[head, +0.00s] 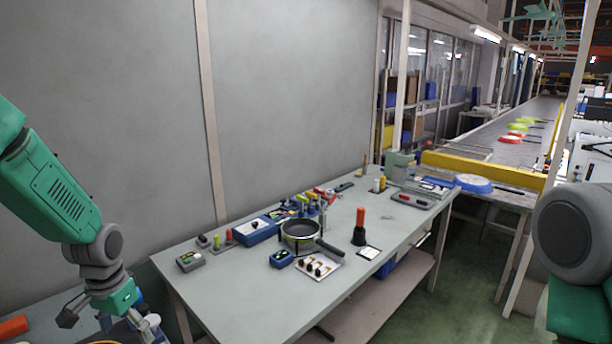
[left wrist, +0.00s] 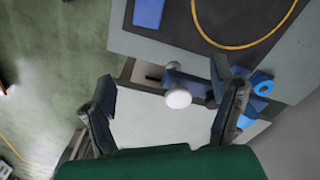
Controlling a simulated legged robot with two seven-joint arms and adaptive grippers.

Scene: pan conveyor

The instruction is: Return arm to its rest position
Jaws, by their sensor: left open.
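My left arm comes in at the left edge of the head view. Its left gripper (head: 110,322) is low in the bottom left corner, left of the grey workbench (head: 235,295). In the left wrist view the gripper's two fingers (left wrist: 162,92) are spread wide, with nothing held between them. A white round knob on a blue part (left wrist: 178,97) shows beyond the fingers. Only a grey and green part of my right arm shows at the right edge of the head view; its gripper is out of view. A dark pan (head: 300,232) sits on the workbench, well right of my left gripper.
The workbench holds a blue toolbox (head: 255,231), a black and orange tool (head: 359,228) and small devices. A conveyor (head: 500,150) with colored pans runs behind at right. An orange object (head: 14,327) lies at the bottom left. The bench's front left is clear.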

